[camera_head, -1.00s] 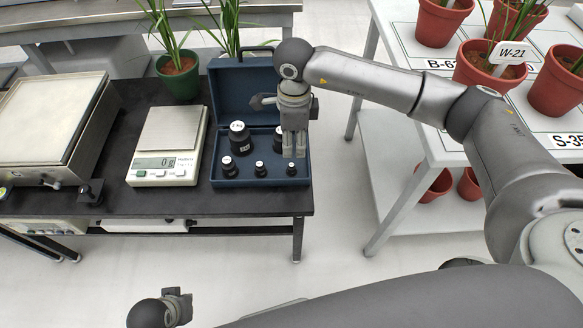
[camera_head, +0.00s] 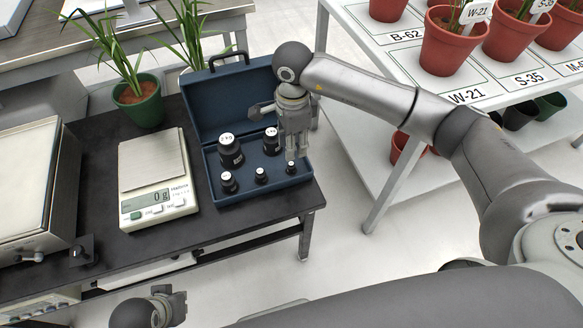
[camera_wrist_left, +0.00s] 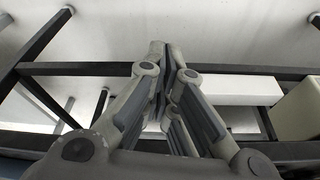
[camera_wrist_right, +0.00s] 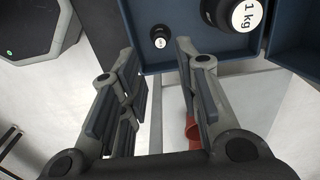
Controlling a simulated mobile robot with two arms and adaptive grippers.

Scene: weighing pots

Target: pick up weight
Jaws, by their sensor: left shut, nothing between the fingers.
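An open blue case (camera_head: 240,198) on the black table holds several black weights with pale tops. The 2 kg weight (camera_head: 230,152) and the 1 kg weight (camera_head: 271,142) stand at the back, with smaller ones in front: a left one (camera_head: 228,183), a middle one (camera_head: 261,176) and the smallest (camera_head: 291,169). My right gripper (camera_head: 297,154) points down over the case's right part, open and empty. In the right wrist view a small weight (camera_wrist_right: 159,36) shows beyond and between its fingertips, with the 1 kg weight (camera_wrist_right: 222,14) beside it. My left gripper (camera_wrist_left: 165,60) is shut and empty, away from the case.
A scale (camera_head: 158,192) reading 0 g stands left of the case. A large box-like device (camera_head: 30,185) is further left. A green-potted plant (camera_head: 139,103) stands behind the scale. A white table (camera_head: 405,70) with labelled red pots (camera_head: 447,48) is at the right.

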